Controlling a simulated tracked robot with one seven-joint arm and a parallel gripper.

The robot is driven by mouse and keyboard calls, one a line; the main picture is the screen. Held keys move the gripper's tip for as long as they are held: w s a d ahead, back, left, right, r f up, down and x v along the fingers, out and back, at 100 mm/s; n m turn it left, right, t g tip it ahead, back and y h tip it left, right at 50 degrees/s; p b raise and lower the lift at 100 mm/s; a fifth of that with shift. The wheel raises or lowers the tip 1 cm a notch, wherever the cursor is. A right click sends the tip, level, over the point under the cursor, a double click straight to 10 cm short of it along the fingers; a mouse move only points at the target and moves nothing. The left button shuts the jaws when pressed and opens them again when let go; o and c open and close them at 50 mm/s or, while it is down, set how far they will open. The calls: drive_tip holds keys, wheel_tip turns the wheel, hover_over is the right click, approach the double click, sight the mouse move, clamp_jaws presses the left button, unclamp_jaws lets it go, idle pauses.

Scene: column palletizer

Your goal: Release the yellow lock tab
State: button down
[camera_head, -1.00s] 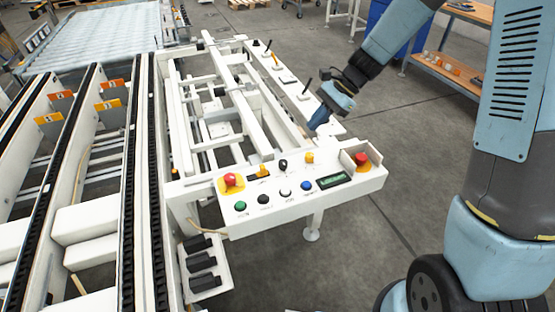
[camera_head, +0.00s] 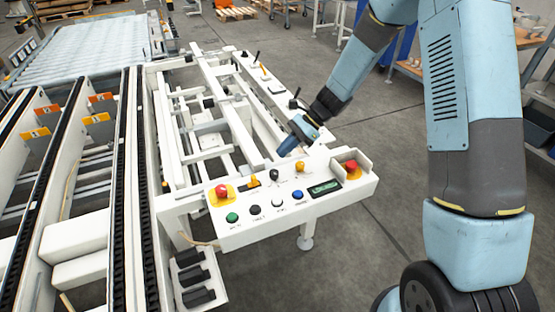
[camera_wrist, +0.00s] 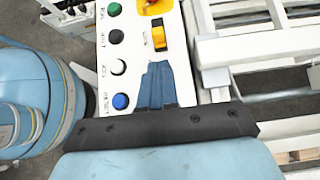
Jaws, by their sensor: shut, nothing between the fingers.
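The small yellow-orange lock tab (camera_head: 253,181) sits on the white control panel (camera_head: 235,235), just right of the red stop button. In the wrist view the tab (camera_wrist: 159,37) stands in a dark slot beyond my fingertips. My gripper (camera_head: 285,150) has blue fingers, shut and empty, at the panel's far edge, up and right of the tab in the head view. In the wrist view my gripper (camera_wrist: 156,68) points at the tab with a small gap in the picture; its height above the panel is hard to tell.
A red stop button (camera_head: 222,191), a black knob (camera_head: 273,175) and a yellow knob (camera_head: 300,167) stand near the tab. A button row includes a blue button (camera_head: 297,195). A second red button (camera_head: 351,167) sits in a raised guard. White frame rails lie behind.

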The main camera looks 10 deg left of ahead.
hover_over(265, 181)
wheel_tip(265, 181, down, 6)
drive_tip(key=shift+d+f, duration=0.1)
idle(0.4)
drive_tip(key=shift+s+a, duration=0.45)
drive_tip(key=shift+a, duration=0.3)
drive_tip(key=shift+s+a, duration=0.45)
drive_tip(key=shift+a, duration=0.25)
drive_tip(key=v, duration=1)
drive_tip(key=shift+w+d, duration=0.1)
